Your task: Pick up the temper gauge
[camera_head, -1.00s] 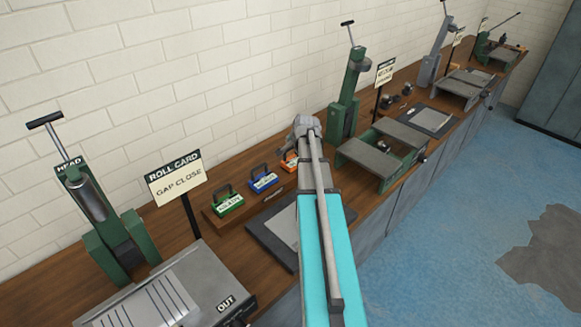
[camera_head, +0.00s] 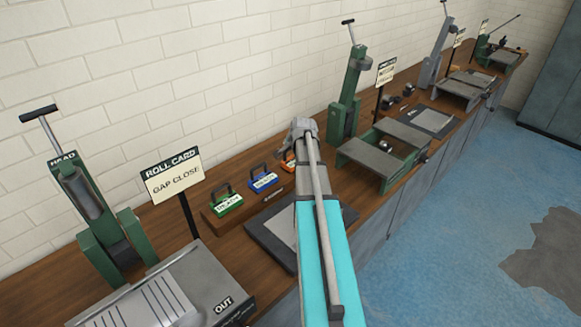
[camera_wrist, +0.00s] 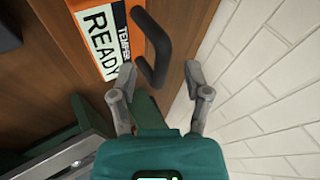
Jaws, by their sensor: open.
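The temper gauge (camera_wrist: 100,38) is an orange block with a white label reading "TEMPER" and "READY" and a black loop handle (camera_wrist: 154,45). It fills the upper left of the wrist view. In the head view its orange body (camera_head: 288,161) is partly hidden behind my arm. My gripper (camera_wrist: 158,72) is open and empty. Its fingertips lie either side of the handle's lower end in the wrist view. I see no contact, and the depth between them is unclear.
A green gauge (camera_head: 226,203) and a blue gauge (camera_head: 263,181) sit left of the orange one on a wooden stand. A dark mat (camera_head: 264,241) lies in front. A green press (camera_head: 347,95) rises to the right. The brick wall (camera_wrist: 270,85) is close by.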

